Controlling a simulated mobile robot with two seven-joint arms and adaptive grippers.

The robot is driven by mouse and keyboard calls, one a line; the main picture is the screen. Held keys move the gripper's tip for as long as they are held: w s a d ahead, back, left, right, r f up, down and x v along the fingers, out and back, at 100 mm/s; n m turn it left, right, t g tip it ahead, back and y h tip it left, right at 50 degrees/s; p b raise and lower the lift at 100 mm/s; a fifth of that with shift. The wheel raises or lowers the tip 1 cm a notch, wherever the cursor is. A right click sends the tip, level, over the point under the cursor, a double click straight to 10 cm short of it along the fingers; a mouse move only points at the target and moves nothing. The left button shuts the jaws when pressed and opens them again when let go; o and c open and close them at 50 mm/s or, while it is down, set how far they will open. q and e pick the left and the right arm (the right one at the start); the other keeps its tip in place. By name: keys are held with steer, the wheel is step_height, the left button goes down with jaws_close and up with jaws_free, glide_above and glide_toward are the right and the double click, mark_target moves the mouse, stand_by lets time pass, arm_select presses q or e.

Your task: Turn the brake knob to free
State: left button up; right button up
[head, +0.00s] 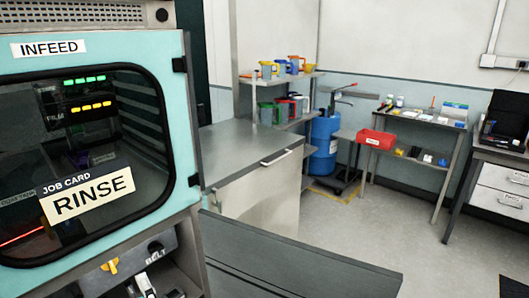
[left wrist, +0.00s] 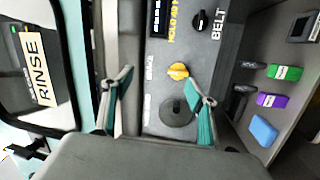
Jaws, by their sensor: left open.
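A yellow knob (head: 110,266) sits on the grey control panel below the infeed window. The left wrist view also shows this yellow knob (left wrist: 178,71), with faint lettering beside it that I cannot read surely. A black knob (left wrist: 200,20) marked BELT is on the same panel. My left gripper (left wrist: 160,80) is open, its teal-padded fingers spread over the panel with the yellow knob between them, nearer one finger. I cannot tell that either finger touches it. In the head view part of what looks like this gripper (head: 144,287) shows at the bottom edge. My right gripper is out of view.
A round dark disc (left wrist: 175,112) lies on the panel near the yellow knob. Green (left wrist: 285,72), purple (left wrist: 271,100) and blue blocks (left wrist: 264,130) are beside the panel. The window carries a RINSE job card (head: 92,194). A steel counter (head: 245,150) stands to the right.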

arm_select(q)
steer(key=s+d+f+m+t+h, duration=0.1)
steer(key=s+d+f+m+h, duration=0.1)
steer(key=d+f+m+h, duration=0.55)
steer(key=s+d+f+m+t+h, duration=0.1)
steer(key=s+d+f+m+h, duration=0.15)
steer(key=m+h, duration=0.85)
steer(key=s+a+f+m+g+y, duration=0.3)
steer(key=s+f+m+g, duration=0.3)
steer(key=s+f+m, duration=0.3)
steer(key=s+f, duration=0.3)
steer(key=f, duration=0.2)
steer(key=shift+a+m+g+y, duration=0.15)
steer(key=shift+m+g+y, duration=0.2)
steer(key=shift+g, duration=0.05)
